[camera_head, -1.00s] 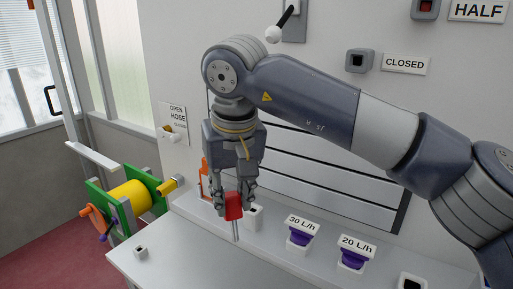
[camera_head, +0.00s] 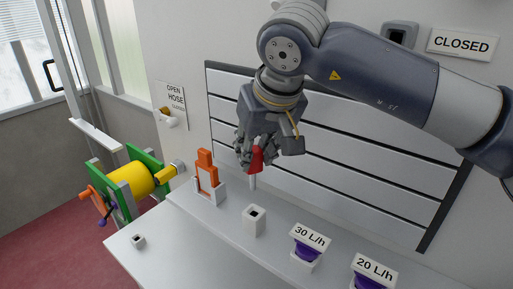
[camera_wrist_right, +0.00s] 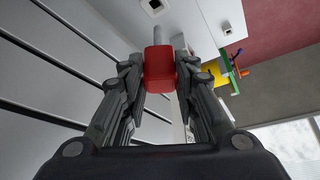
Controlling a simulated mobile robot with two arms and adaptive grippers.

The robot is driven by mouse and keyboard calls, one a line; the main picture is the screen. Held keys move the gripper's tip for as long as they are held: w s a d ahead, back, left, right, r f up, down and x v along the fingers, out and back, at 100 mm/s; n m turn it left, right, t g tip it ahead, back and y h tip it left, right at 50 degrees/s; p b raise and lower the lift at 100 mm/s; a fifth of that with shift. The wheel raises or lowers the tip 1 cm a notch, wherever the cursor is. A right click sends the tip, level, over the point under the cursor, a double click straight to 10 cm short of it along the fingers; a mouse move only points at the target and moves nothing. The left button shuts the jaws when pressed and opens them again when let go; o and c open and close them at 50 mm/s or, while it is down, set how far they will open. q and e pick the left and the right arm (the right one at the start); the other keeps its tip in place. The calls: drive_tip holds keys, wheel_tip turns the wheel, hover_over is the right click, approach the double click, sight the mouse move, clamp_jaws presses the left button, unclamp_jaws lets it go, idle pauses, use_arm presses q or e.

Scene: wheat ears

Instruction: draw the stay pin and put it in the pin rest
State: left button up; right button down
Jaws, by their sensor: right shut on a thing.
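My right gripper (camera_head: 256,160) is shut on the red handle of the stay pin (camera_head: 257,158). The pin's pale shaft points down and shows below the handle, in front of the slatted wall panel. In the right wrist view the red handle (camera_wrist_right: 160,70) sits between both fingers of the right gripper (camera_wrist_right: 158,82). A white block with a dark square hole (camera_head: 254,222) stands on the counter below and in front of the pin, apart from it. A smaller block with a hole (camera_head: 138,240) stands at the counter's left. Which is the pin rest I cannot tell. My left gripper is not in view.
An orange upright piece in a white base (camera_head: 207,178) stands left of my right gripper. Purple parts labelled 30 L/h (camera_head: 305,250) and 20 L/h (camera_head: 372,275) stand front right. A yellow drum (camera_head: 135,182) is left of the counter (camera_head: 175,250).

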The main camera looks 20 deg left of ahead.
sight(258, 169)
drive_tip(key=shift+w+f+b, duration=0.4)
drive_tip(key=shift+w+f, duration=0.1)
drive_tip(key=shift+f, duration=0.1)
wheel_tip(258, 169, down, 2)
drive_tip(key=shift+f+b, duration=0.15)
drive_tip(key=shift+b, duration=0.75)
drive_tip(key=shift+s+f+b, duration=0.1)
drive_tip(key=shift+f+b, duration=0.2)
drive_tip(key=shift+f, duration=0.05)
drive_tip(key=shift+f+b, duration=0.3)
drive_tip(key=shift+f, duration=0.05)
drive_tip(key=shift+f+b, duration=0.3)
drive_tip(key=shift+f, duration=0.2)
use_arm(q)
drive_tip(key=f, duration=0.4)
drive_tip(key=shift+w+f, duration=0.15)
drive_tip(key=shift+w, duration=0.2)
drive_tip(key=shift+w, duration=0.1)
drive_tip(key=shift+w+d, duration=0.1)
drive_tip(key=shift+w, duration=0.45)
